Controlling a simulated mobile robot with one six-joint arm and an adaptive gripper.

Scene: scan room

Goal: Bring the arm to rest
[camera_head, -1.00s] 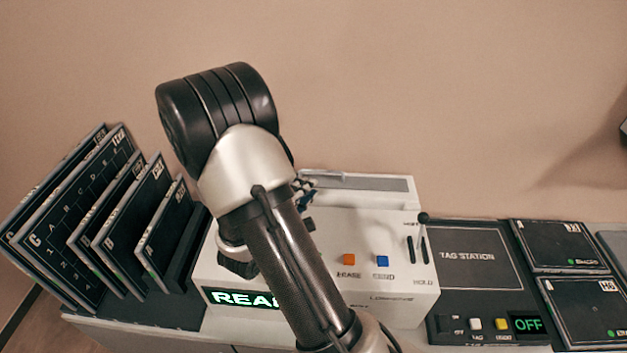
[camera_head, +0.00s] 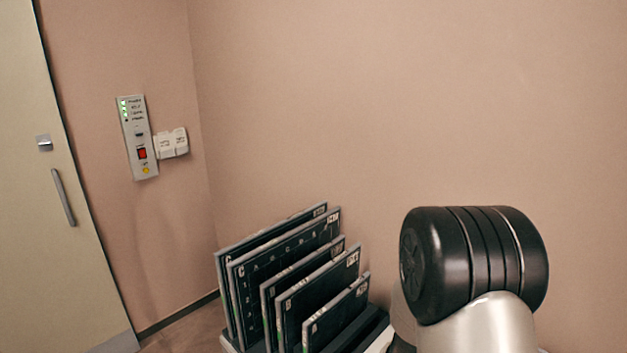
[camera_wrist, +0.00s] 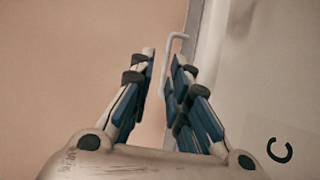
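In the head view my arm (camera_head: 474,265) shows at the lower right as a black ribbed joint on a silver link, in front of the wall. My gripper is outside that view. In the wrist view my gripper (camera_wrist: 165,62) has its two fingers apart, with a narrow gap at the tips and nothing held between them. A pale bent handle (camera_wrist: 178,36) shows beyond the fingertips, along the edge of a light panel (camera_wrist: 250,70). I cannot tell how far the handle is from the fingers.
A rack of several dark upright plates (camera_head: 318,318) stands left of my arm. A wall control panel (camera_head: 138,138) with green, red and yellow lights and a white switch box (camera_head: 172,143) are at the left. A door (camera_head: 75,260) is at the far left. The upper wall is clear.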

